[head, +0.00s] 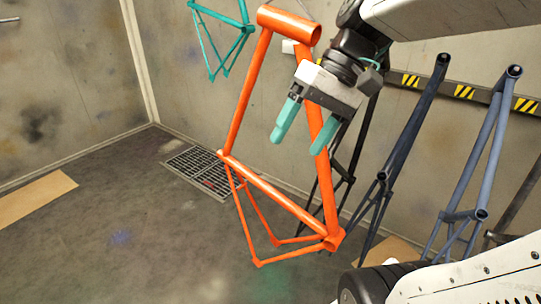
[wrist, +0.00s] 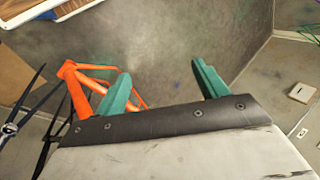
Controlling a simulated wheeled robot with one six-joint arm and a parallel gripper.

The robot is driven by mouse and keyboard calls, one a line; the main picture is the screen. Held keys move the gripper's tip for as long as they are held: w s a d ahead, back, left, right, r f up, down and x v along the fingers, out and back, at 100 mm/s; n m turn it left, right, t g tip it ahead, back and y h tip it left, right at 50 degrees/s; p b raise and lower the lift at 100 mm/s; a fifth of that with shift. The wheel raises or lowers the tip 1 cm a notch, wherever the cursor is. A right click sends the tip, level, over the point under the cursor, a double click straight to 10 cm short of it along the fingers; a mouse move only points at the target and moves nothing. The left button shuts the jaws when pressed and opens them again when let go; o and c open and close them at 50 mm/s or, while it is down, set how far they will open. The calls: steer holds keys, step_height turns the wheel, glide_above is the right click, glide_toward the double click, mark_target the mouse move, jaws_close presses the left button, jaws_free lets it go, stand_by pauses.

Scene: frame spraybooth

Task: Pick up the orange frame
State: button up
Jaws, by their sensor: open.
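The orange frame (head: 236,108) hangs upright in the middle of the head view, with its thick tube at the top and its thin stays low down. In the wrist view part of the orange frame (wrist: 78,92) shows at the left, partly hidden by a finger. My gripper (head: 299,129) has two teal fingers that stand apart. In the head view it overlaps the frame's right-hand tube, in front of it.
A teal frame (head: 210,38) hangs at the upper left. Dark frames (head: 408,140) and a blue-grey frame (head: 489,150) hang at the right, near a striped rail (head: 463,91). A floor grate (head: 196,166) lies behind the orange frame. The left floor is mostly clear, with a cardboard piece (head: 35,198).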

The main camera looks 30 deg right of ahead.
steer(key=w+d+r+t+y, duration=0.4)
steer(key=w+d+r+t, duration=0.15)
steer(key=d+r, duration=0.45)
steer(key=n+t, duration=0.3)
steer(key=t, duration=0.1)
glide_toward(296, 23)
steer(key=w+f, duration=0.2)
steer(key=w, duration=0.2)
steer(key=x, duration=0.6)
steer(key=shift+w+a+r, duration=0.2)
steer(key=shift+w+a, duration=0.05)
steer(key=shift+w, duration=0.2)
steer(key=shift+w+a+f, duration=0.1)
steer(key=shift+w+a, duration=0.05)
steer(key=shift+w, duration=0.05)
jaws_close()
